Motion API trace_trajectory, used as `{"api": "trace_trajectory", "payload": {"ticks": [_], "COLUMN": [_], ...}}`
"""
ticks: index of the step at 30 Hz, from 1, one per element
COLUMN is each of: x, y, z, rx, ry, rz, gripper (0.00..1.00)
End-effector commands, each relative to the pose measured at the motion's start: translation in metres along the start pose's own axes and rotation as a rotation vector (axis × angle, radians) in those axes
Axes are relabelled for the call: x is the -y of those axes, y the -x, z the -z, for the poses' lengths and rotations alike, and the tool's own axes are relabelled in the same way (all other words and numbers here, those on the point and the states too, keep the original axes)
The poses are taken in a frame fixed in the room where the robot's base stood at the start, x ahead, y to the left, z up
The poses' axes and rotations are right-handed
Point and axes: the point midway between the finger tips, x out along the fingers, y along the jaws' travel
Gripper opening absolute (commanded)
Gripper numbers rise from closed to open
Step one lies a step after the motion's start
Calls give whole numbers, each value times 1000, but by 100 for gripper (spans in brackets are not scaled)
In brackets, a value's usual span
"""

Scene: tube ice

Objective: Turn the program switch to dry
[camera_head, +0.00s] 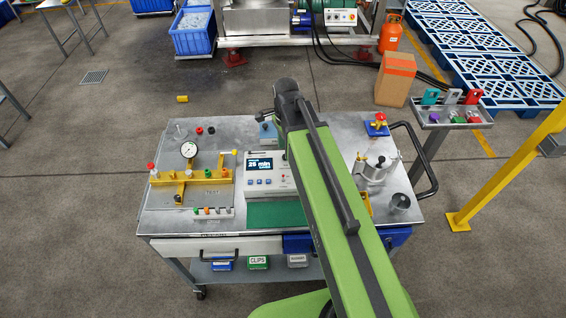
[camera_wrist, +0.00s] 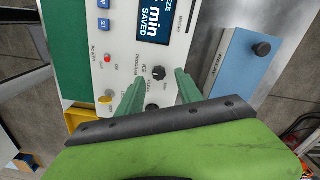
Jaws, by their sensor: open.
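The white control box (camera_head: 270,182) stands in the middle of the metal cart, with a lit display reading "min". In the wrist view the box (camera_wrist: 128,62) shows a small black rotary knob (camera_wrist: 158,73) with "PROGRAM" and "ICE" printed beside it. My gripper (camera_wrist: 160,77) is open, its two green fingers lying to either side of this knob in the picture. I cannot tell whether they touch it or how far above the panel they are. Another dark round part shows partly between the fingers. The head view hides the fingertips behind my arm.
A red-tipped power switch (camera_wrist: 108,59) and an orange-tipped switch (camera_wrist: 105,100) sit on the same panel. A blue box (camera_wrist: 240,62) with a black knob stands beside it. A yellow fixture with a gauge (camera_head: 189,150) is left on the cart; a metal pot (camera_head: 375,170) is right.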

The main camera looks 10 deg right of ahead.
Motion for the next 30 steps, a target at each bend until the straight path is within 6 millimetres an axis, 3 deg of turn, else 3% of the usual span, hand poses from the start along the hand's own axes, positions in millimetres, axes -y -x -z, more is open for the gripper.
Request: {"api": "trace_trajectory", "payload": {"ticks": [1, 3, 13, 22, 27, 28, 30], "x": [0, 0, 0, 0, 1, 3, 2], "y": [-18, -24, -23, -23, -23, -23, -23], "z": [0, 0, 1, 1, 1, -10, -5], "rx": [0, 0, 0, 0, 0, 1, 1], "ry": [0, 0, -1, -1, -2, 0, 2], "rz": [0, 0, 0, 1, 2, 3, 4], "gripper": [43, 43, 41, 2, 0, 0, 0]}}
